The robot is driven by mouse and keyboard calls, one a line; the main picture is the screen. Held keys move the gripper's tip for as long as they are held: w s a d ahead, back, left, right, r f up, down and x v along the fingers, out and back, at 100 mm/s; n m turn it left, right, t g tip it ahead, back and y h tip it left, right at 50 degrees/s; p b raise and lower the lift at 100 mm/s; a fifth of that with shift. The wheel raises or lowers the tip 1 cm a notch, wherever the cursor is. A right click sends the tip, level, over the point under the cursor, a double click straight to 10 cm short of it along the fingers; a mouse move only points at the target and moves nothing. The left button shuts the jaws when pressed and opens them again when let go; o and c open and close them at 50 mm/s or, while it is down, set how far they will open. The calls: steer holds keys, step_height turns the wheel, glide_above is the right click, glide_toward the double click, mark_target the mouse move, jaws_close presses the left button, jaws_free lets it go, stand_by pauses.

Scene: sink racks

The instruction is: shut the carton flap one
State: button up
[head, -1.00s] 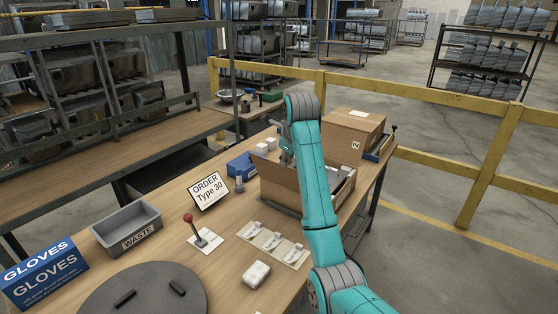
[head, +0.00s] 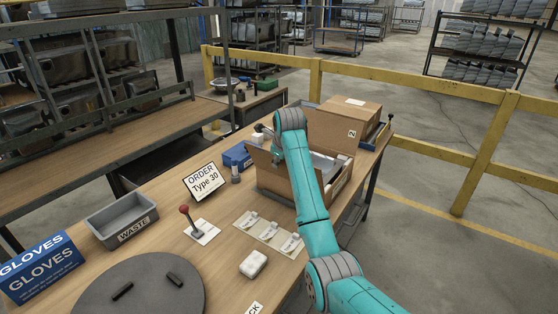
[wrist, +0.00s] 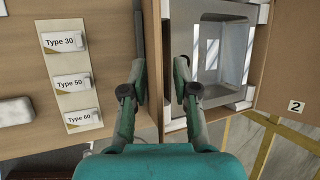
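The open carton (head: 338,184) stands on the bench, partly hidden by my arm in the head view. A brown flap (head: 262,167) rises along its left side; it shows nearly edge-on in the wrist view (wrist: 151,50). A grey basin (wrist: 222,45) with white corner pads lies inside the carton. A brown panel marked 2 (wrist: 285,70) lies on the carton's right in the wrist view. My gripper (wrist: 160,80) is open, its fingers apart over the carton's left edge, with the flap seeming to lie between them. I cannot tell whether they touch it. No number one shows.
A brown box (head: 345,108) stands behind the carton. A blue box (head: 238,155) and an order sign (head: 206,182) stand to its left. Type cards (head: 268,232), a white block (head: 253,264), a red-knobbed lever (head: 190,220) and a waste bin (head: 122,220) occupy the nearer bench.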

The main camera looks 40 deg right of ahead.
jaws_close()
steer(key=shift+d, duration=0.1)
stand_by(0.3)
